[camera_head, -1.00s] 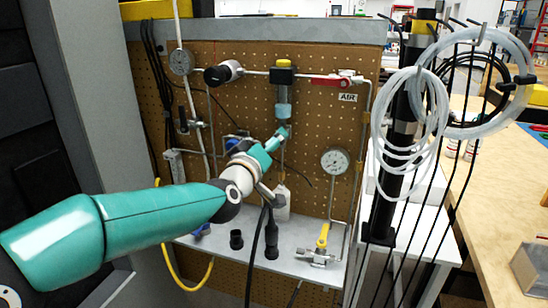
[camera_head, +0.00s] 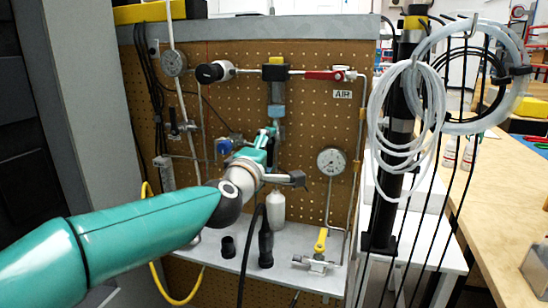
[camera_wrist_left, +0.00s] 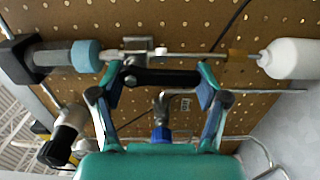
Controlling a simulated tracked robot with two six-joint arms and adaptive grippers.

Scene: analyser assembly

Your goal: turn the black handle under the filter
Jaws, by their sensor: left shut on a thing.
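The filter (camera_head: 277,93) hangs on the pegboard below a yellow-topped black fitting, with a grey body and blue lower ring. In the left wrist view the filter (camera_wrist_left: 60,57) lies on its side at the left. The black handle (camera_wrist_left: 158,78) spans between the two fingers of my left gripper (camera_wrist_left: 160,74), beside the thin metal pipe below the filter. The fingers are shut on the handle's ends. My right gripper is out of view.
A white bottle (camera_head: 277,205) stands below the gripper. A pressure gauge (camera_head: 331,161) and a yellow-handled valve (camera_head: 320,242) are to the right. A red-handled valve (camera_head: 325,75) is at upper right. Hose coils (camera_head: 408,130) hang at the panel's right edge.

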